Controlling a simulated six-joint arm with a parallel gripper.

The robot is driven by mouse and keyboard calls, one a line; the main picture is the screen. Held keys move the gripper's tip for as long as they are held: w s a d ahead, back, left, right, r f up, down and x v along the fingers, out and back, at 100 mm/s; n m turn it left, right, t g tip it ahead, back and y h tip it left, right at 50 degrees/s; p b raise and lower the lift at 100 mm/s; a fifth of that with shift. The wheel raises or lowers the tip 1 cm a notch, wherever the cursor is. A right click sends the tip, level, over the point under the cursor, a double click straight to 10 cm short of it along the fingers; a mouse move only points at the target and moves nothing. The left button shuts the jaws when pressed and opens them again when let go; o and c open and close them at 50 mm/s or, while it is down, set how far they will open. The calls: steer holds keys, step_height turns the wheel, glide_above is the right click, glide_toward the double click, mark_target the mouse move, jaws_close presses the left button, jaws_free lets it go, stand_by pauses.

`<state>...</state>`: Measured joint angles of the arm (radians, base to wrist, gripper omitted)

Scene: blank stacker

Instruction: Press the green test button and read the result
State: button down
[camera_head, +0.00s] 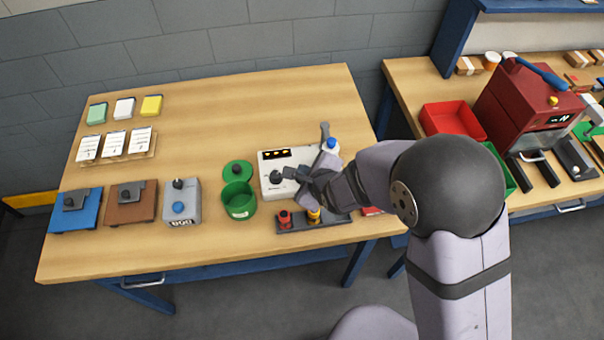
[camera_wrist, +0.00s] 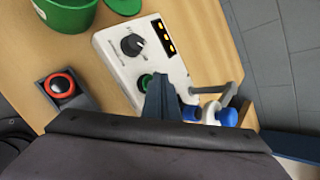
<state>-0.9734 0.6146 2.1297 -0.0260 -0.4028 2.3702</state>
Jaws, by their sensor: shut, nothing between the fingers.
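In the head view my gripper (camera_head: 292,174) and wrist hide the button.
A green tub (camera_head: 240,202) and its lid (camera_head: 238,170) stand left of the box. A grey lever (camera_wrist: 230,94) and blue knob (camera_head: 331,143) are at the box's right end. The table's back middle is clear.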

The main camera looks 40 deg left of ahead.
steer(key=shift+f+b, duration=0.35)
steer(key=shift+f, duration=0.1)
stand_by(0.3)
steer(key=shift+r, duration=0.1)
stand_by(0.3)
steer(key=shift+r+p, duration=0.65)
steer(key=shift+r, duration=0.15)
steer(key=shift+r+p, duration=1.9)
steer(key=shift+r, duration=0.6)
